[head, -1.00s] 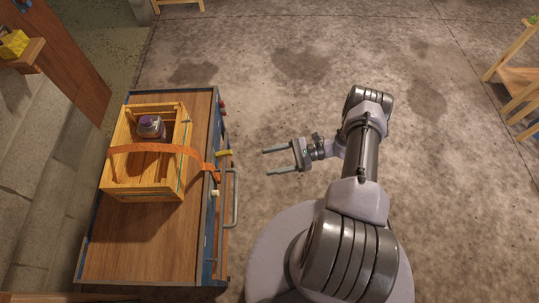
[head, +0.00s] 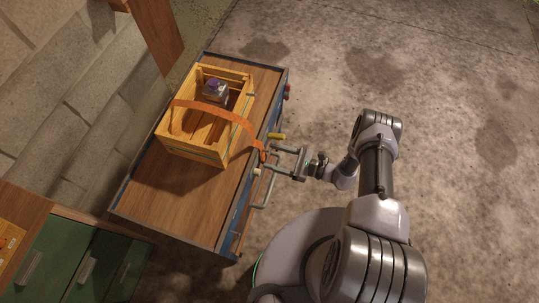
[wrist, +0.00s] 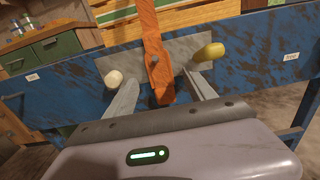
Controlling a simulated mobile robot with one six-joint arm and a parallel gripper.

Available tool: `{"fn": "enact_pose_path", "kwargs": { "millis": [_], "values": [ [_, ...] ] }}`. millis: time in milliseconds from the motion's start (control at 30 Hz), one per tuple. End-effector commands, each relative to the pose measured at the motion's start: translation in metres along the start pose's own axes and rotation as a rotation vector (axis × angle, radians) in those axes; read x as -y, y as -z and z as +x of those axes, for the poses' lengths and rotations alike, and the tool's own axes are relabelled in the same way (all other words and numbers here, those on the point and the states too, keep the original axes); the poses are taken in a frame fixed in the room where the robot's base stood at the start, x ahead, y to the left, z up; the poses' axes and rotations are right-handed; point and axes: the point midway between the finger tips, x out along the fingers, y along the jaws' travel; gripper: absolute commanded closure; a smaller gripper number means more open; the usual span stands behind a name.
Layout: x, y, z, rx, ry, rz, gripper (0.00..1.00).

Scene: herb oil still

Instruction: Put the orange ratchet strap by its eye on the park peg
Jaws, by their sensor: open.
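The orange ratchet strap (head: 222,109) arches over the wooden crate, and its near end hangs down the side of the bench. In the wrist view the strap (wrist: 152,35) hangs against a grey plate, with a small dark spot near its lower end; I cannot tell whether this is its eye. A white peg (wrist: 114,79) is left of it and a yellow peg (wrist: 208,53) right; they also show in the head view, white (head: 257,171) and yellow (head: 277,136). Which is the park peg is unclear. My gripper (head: 272,160) is open, its fingers on either side of the strap's lower end.
The slatted crate (head: 195,154) stands on the wood-topped bench (head: 163,203) and holds a purple-topped jar (head: 215,89). A metal handle (head: 265,190) sticks out beside my gripper. Green cabinets (head: 90,262) stand at lower left. The floor at right is clear.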

Motion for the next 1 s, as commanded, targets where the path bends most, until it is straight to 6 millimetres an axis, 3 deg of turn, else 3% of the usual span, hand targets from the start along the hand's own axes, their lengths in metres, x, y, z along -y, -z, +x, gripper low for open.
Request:
{"fn": "enact_pose_path", "kwargs": {
  "millis": [167,433,767,1000],
  "values": [
    [0.000,0.000,0.020,0.000,-0.001,-0.001,0.36],
    [0.001,0.000,0.022,0.000,0.001,-0.001,0.36],
    [0.000,0.000,0.022,0.000,0.001,0.000,0.99],
    [0.000,-0.004,0.022,0.000,0.001,0.000,1.00]
  ]
}}
